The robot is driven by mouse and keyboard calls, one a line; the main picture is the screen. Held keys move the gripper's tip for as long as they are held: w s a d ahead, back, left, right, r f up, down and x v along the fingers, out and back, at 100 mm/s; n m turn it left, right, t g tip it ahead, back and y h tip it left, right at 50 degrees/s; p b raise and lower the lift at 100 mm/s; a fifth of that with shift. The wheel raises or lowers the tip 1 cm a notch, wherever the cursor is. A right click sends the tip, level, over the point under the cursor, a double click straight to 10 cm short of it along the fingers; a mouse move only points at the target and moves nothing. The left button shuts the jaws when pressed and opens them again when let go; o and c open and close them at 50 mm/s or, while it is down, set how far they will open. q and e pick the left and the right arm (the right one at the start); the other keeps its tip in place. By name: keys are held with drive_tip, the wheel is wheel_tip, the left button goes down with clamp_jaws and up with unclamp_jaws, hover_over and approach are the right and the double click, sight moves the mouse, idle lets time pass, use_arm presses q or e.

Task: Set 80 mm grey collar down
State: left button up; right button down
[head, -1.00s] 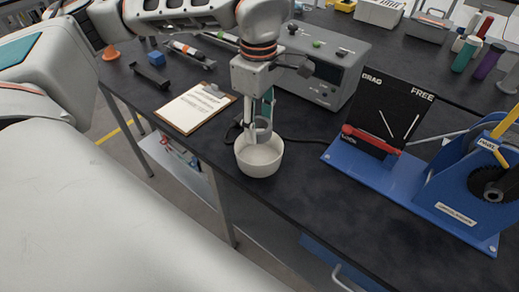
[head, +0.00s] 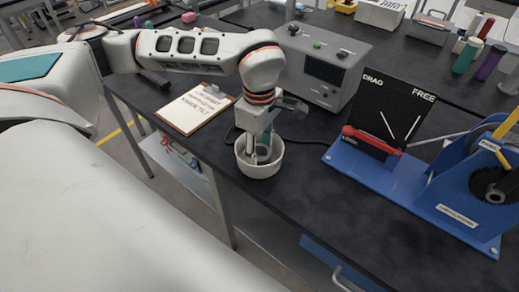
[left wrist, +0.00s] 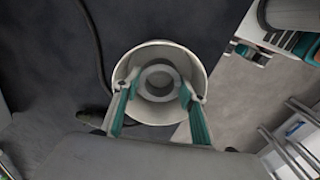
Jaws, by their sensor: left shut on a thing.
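The grey collar (left wrist: 146,75) is a thick ring. It lies between the fingers of my left gripper (left wrist: 157,90) in the left wrist view, inside the mouth of a white bowl (left wrist: 166,47). In the head view my left gripper (head: 260,152) points down into the bowl (head: 260,172), which stands on the dark bench near its front edge. The gripper is shut on the collar. The bowl wall hides the collar's lower part, and I cannot tell whether it touches the bowl's bottom. My right gripper is not in view.
A clipboard (head: 195,107) lies left of the bowl. A grey instrument box (head: 325,67) stands behind it. A blue rig (head: 410,195) with a black "DRAG FREE" panel (head: 397,105) stands to the right. A dark cable (head: 310,141) runs behind the bowl. Bench between bowl and rig is clear.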

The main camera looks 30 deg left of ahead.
use_arm(q)
drive_tip(key=shift+f, duration=0.15)
drive_tip(key=o, duration=0.9)
wheel_tip(320, 180, up, 12)
drive_tip(key=shift+r, duration=0.2)
